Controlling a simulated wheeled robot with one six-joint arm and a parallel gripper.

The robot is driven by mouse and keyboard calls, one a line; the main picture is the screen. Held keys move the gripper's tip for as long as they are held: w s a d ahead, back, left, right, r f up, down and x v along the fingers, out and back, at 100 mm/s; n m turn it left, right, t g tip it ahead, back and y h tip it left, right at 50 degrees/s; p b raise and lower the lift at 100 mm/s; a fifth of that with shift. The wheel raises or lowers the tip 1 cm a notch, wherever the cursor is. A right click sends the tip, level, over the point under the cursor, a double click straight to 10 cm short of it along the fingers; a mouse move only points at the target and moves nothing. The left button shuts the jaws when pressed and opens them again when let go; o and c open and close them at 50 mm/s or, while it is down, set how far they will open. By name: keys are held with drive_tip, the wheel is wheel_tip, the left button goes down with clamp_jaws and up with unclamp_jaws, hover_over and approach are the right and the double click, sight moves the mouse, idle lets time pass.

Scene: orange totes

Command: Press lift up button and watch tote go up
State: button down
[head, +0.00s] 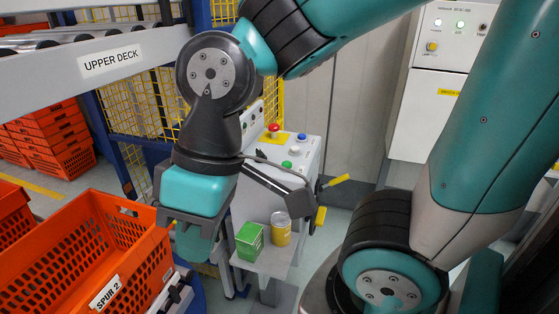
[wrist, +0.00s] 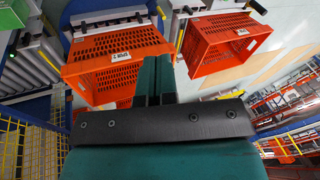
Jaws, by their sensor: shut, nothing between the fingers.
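A grey control box (head: 308,158) stands behind my gripper in the head view. It carries a red mushroom button (head: 273,128) on a yellow plate, a blue button (head: 302,136), a white button (head: 294,149) and a green button (head: 287,163). I cannot read which is lift up. My gripper (head: 195,243) points down, left of and nearer than the box, apart from the buttons. Its teal fingers (wrist: 152,75) are shut and empty. An orange tote (head: 100,235) is at the lower left. Orange totes also show in the wrist view, one left (wrist: 118,62) and one right (wrist: 222,42).
A green box (head: 250,240) and a yellow can (head: 281,230) stand on a shelf below the buttons. Yellow-tipped levers (head: 335,181) stick out at right. An upper-deck beam (head: 111,61) and yellow mesh (head: 140,110) are at left. A white cabinet (head: 440,85) stands behind.

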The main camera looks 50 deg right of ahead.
drive_tip(key=w+d+r+m+t+y+p, duration=0.15)
drive_tip(key=w+d+m+p, duration=0.25)
drive_tip(key=w+d+m, duration=0.5)
drive_tip(key=w+d+m+t+h+p, duration=0.1)
drive_tip(key=w+d+m+t+p, duration=0.35)
drive_tip(key=w, duration=0.65)
drive_tip(key=m+t+h+p, duration=0.35)
drive_tip(key=m+p, duration=0.35)
drive_tip(key=m, duration=1.3)
hover_over(286, 164)
wheel_tip(286, 164, down, 8)
drive_tip(key=shift+h, duration=0.3)
drive_tip(key=shift+s+f, duration=0.1)
drive_tip(key=shift+f, duration=0.15)
wheel_tip(286, 164, down, 8)
drive_tip(key=b, duration=0.7)
drive_tip(key=shift+f, duration=0.25)
drive_tip(key=shift+f+b, duration=0.4)
drive_tip(key=shift+f, duration=0.05)
